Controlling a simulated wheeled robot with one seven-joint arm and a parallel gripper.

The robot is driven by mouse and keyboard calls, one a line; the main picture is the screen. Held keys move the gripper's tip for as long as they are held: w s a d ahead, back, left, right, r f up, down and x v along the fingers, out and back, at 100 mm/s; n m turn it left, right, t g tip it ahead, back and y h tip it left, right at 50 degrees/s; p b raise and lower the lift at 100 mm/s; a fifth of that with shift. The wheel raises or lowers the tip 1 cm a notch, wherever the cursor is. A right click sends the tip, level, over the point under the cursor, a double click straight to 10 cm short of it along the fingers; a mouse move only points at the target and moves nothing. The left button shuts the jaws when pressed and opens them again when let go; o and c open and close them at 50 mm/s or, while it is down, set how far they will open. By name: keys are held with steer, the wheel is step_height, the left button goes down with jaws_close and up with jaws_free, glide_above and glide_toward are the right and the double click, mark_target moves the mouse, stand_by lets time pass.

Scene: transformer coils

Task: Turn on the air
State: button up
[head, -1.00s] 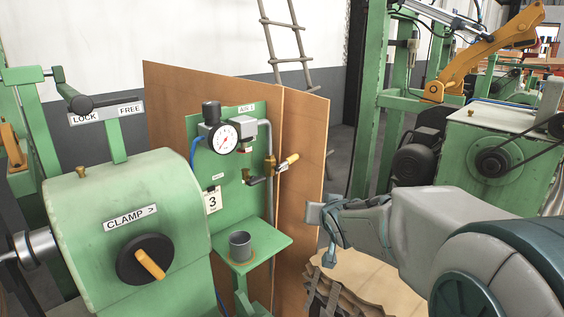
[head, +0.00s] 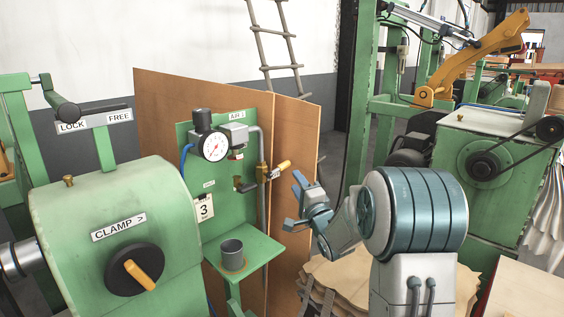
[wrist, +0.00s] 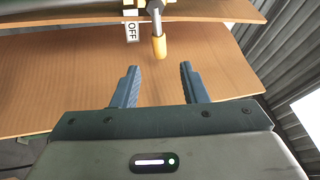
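The air panel (head: 220,168) is a green upright plate with a pressure gauge (head: 215,147) and an "AIR" label. At its right a valve with a yellow-orange lever handle (head: 281,167) sits on a grey pipe. In the wrist view the handle (wrist: 159,47) points toward me, ahead of the fingers, beside a white tag reading "OFF" (wrist: 132,32). My gripper (head: 295,206) is to the right of and below the handle in the head view. In the wrist view my gripper (wrist: 158,86) is open, with nothing between its fingers and a gap to the handle.
Brown boards (head: 153,115) stand behind the panel. A grey cup (head: 232,254) stands on the green shelf (head: 262,244). The green clamp machine (head: 75,205) is at the left. Stacked sheets (head: 335,287) lie below my arm.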

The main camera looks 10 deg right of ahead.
mark_target(286, 167)
steer(key=p+x, duration=0.2)
steer(key=x, duration=0.9)
steer(key=shift+w+a+r, duration=0.1)
steer(key=shift+w, duration=0.2)
jaws_close()
